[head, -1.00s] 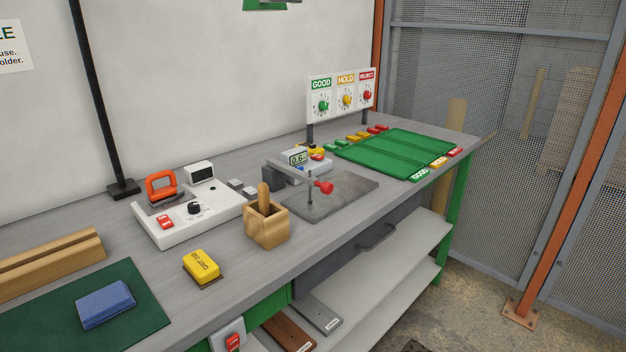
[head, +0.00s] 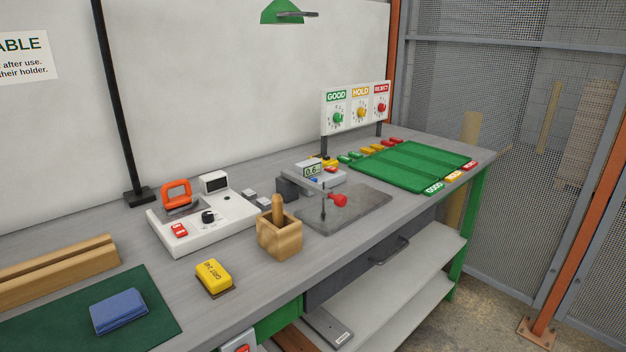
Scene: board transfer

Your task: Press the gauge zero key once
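The gauge (head: 318,174) stands on the bench in the middle of the head view, at the back of a dark grey plate (head: 352,212). Its small display (head: 312,170) seems to read 0.6. A red key (head: 330,169) and a blue key (head: 316,180) show on or beside its body; I cannot read their labels, so I cannot tell which is the zero key. A thin rod with a red knob (head: 338,199) stands in front of the gauge. Neither of my grippers is in view.
A wooden box (head: 280,238) with a wooden handle stands front left of the gauge. A white device (head: 203,222) with an orange handle is farther left. A yellow grit block (head: 214,277) lies near the front edge. A green tray (head: 412,166) and a dial panel (head: 356,107) are right and behind.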

